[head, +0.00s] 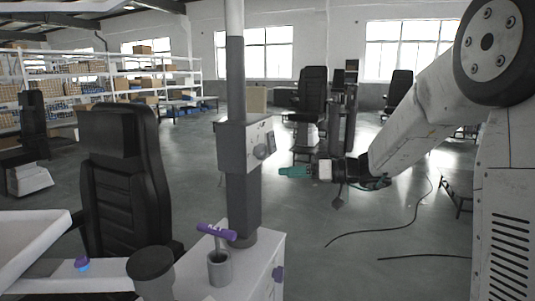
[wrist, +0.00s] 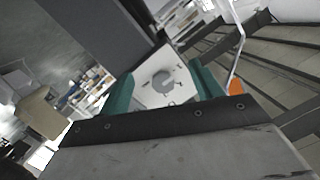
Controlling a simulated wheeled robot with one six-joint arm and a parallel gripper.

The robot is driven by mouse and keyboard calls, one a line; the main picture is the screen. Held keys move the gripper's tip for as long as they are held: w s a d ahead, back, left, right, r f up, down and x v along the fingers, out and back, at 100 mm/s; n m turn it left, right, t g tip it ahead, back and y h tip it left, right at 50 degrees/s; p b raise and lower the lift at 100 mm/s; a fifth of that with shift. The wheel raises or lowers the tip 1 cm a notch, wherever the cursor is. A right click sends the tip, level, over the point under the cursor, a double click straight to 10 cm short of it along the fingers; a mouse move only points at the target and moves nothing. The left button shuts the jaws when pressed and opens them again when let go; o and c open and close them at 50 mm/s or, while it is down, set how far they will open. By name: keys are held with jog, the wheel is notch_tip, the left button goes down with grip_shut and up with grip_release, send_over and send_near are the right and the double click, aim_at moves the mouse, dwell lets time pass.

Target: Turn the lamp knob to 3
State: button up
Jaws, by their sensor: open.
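The lamp knob (head: 260,152) is a dark grey knob on the pale front panel of a grey box (head: 232,148), which is fixed to an upright column. In the wrist view the knob (wrist: 163,82) is a grey round shape on a white panel with small dark marks around it; the numbers are too small to read. My gripper (head: 283,172) has teal fingers and is just right of the box and a little lower than the knob. In the wrist view my gripper (wrist: 160,76) is open, with the knob seen between its fingers and apart from them.
A white cabinet (head: 262,262) at the column's foot carries a grey cup (head: 219,268) and a purple handle (head: 216,230). A black chair (head: 122,175) stands left of the column. Cables (head: 385,231) lie on the floor at right. An orange item (wrist: 236,87) is right of my fingers.

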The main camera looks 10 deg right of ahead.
aim_at(264, 152)
jog(key=w+a+r+n, duration=0.1)
jog(key=w, duration=0.1)
jog(key=w+a+r+n+t, duration=0.1)
jog(key=w+a, duration=0.1)
jog(key=w+a+r+n+t, duration=0.1)
jog(key=w+a+n, duration=0.1)
jog(key=w, duration=0.1)
jog(key=shift+a+r, duration=0.15)
jog(key=shift+r, duration=0.25)
jog(key=c, duration=1)
